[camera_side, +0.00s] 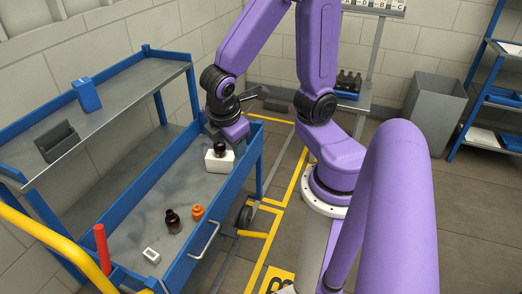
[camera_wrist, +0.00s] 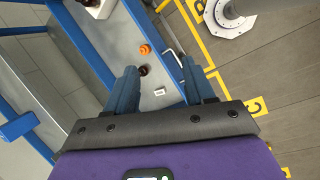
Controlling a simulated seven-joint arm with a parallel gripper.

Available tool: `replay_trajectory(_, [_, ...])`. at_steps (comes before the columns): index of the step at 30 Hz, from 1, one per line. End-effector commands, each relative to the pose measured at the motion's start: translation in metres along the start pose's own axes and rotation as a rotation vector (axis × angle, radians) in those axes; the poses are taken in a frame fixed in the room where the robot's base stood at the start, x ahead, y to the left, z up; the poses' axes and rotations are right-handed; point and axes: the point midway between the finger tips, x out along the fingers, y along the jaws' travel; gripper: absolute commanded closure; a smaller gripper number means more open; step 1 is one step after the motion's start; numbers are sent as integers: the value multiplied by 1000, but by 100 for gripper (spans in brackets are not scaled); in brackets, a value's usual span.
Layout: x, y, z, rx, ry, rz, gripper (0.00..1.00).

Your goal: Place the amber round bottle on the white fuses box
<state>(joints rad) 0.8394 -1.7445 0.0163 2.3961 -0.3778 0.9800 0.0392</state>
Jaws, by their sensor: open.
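A dark amber bottle (camera_side: 219,148) stands upright on top of a white box (camera_side: 218,163) at the far right end of the blue cart's lower shelf. The box also shows at the top left of the wrist view (camera_wrist: 98,10). A second dark amber bottle (camera_side: 172,221) stands on the shelf nearer the front; it also shows in the wrist view (camera_wrist: 144,70). No label is legible. My gripper (camera_wrist: 160,65) is open, with nothing between its fingers. In the side view it is close above the bottle on the box; its fingertips are hard to make out there.
An orange bottle (camera_side: 197,212) stands beside the front amber bottle. A small white block (camera_side: 151,255) lies nearer the front. The cart's blue side rail (camera_side: 213,207) and upper shelf (camera_side: 110,98) border the work area.

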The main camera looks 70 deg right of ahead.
Motion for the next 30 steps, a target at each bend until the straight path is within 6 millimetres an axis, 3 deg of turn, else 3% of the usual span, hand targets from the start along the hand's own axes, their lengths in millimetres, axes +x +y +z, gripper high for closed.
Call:
replay_trajectory(4, [-28,-47,5,16,167,-127,46])
replay_trajectory(10, [-48,-83,12,22,282,-244,46])
replay_trajectory(30, [-51,-89,13,23,299,-267,46])
